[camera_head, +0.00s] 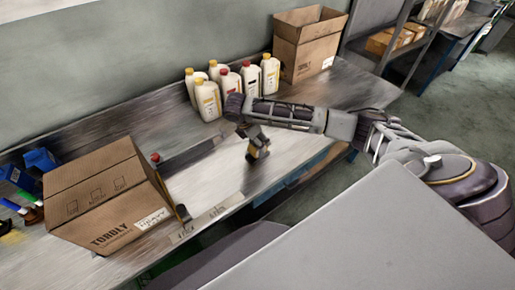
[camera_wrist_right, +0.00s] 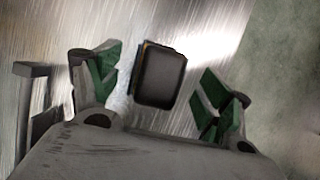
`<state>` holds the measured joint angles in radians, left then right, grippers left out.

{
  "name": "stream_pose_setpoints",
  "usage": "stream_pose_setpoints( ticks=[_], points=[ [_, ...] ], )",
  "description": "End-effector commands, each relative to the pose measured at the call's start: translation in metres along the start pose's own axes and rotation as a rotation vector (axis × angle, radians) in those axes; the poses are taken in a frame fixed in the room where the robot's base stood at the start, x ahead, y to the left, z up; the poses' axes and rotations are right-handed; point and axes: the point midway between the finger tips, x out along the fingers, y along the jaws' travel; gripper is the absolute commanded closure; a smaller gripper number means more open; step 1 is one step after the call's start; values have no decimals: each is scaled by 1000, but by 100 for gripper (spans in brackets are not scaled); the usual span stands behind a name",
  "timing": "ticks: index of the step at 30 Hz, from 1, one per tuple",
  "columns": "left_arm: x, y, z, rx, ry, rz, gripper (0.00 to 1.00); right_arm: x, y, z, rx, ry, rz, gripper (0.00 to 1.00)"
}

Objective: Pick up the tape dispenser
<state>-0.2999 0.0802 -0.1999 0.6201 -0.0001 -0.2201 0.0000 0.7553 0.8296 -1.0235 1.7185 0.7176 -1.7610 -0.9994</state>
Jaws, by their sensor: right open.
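A small dark object with yellow-orange parts (camera_head: 260,152) stands on the metal workbench below my right gripper (camera_head: 250,131). I take it for the tape dispenser, but its shape is too small and partly covered in the head view to be sure. In the right wrist view a dark, rounded block with an orange edge (camera_wrist_right: 160,76) shows between the green-padded fingers of my right gripper (camera_wrist_right: 158,95). The fingers are apart, with a gap on each side of the block. My left gripper is out of view.
A closed cardboard box (camera_head: 105,195) sits on the left of the workbench (camera_head: 200,180). Several white bottles (camera_head: 208,100) with yellow or red caps and an open carton (camera_head: 305,50) stand along the back. Blue items (camera_head: 40,158) lie at far left.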

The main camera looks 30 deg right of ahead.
Motion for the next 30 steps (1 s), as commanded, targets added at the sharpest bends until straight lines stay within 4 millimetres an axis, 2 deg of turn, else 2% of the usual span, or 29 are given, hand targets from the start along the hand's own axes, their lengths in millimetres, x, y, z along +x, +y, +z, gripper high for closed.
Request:
stream_pose_setpoints(
  ticks=[13,29,30],
  points=[
    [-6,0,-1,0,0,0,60,43,1,1,0,-1,0,21],
    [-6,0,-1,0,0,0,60,47,1,0,-1,0,0,21],
    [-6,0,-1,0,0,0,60,47,1,0,-1,0,0,24]
  ],
)
